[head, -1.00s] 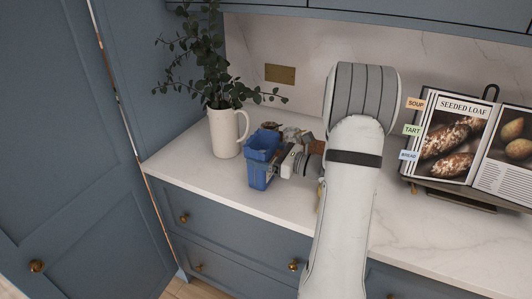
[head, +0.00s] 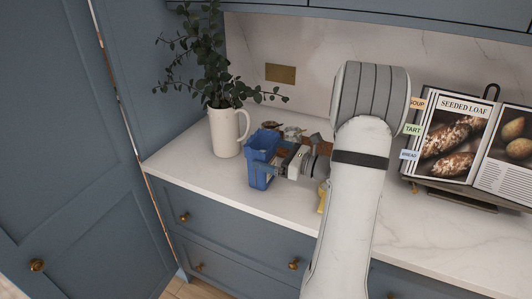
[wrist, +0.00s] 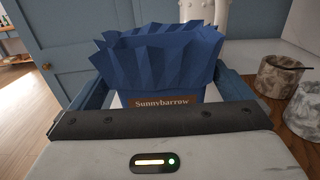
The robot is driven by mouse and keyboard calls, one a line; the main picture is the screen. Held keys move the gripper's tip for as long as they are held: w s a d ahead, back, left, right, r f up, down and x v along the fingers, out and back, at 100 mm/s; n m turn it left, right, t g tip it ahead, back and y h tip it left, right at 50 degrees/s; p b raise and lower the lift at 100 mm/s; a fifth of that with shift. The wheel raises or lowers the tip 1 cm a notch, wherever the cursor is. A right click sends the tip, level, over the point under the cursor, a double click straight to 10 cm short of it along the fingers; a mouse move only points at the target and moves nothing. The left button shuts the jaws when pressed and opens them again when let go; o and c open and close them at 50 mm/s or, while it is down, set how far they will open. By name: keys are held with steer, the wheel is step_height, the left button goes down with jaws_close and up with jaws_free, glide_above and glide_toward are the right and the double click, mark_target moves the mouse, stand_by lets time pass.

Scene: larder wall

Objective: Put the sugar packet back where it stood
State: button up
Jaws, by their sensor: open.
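A blue paper packet with a crimped, folded top (head: 261,160) stands upright on the pale counter, near its front edge and right of the white jug. In the wrist view the packet (wrist: 160,60) carries a brown label reading "Sunnybarrow"; the word sugar is not visible. My gripper (head: 277,163) comes from the right at counter level. Its fingers are open, one on each side of the packet, and in the wrist view a pale gap shows between the left finger and the packet. The packet's lower part is hidden by my gripper there.
A white jug (head: 226,131) with leafy stems stands left of the packet. Speckled mugs (wrist: 279,75) stand close to the right in the wrist view. A yellow object (head: 322,197) is partly behind my arm. An open cookbook (head: 456,138) stands at right.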

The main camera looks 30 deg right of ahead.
steer(key=b+v, duration=0.1)
steer(key=v, duration=0.9)
